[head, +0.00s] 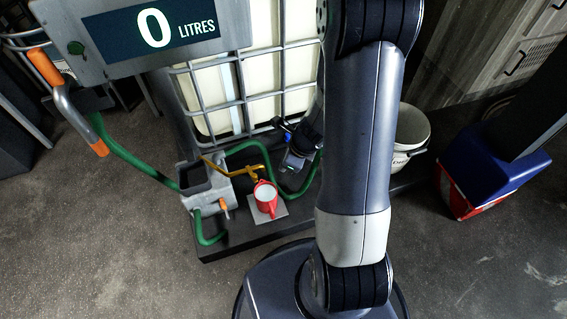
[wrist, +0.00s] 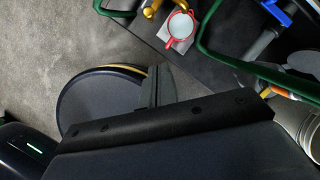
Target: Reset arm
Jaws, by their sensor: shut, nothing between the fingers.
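My arm rises through the middle of the head view and hides part of the tank behind it. My gripper (wrist: 157,86) shows in the wrist view as narrow dark fingers, shut and empty, above my round base. It is apart from the red mug. I cannot make out the gripper in the head view. The red mug (head: 265,197) stands upright on a pale square pad (head: 283,212) below a yellow tap (head: 240,169). The mug (wrist: 180,26) also shows at the top of the wrist view, its contents or inside whitish.
A caged white tank (head: 270,85) stands behind the platform (head: 235,241). Green hoses (head: 140,162) run to a grey pump unit (head: 203,184). A display (head: 158,27) reads 0 LITRES. A white bucket (head: 410,130) and a red-blue box (head: 478,180) stand right.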

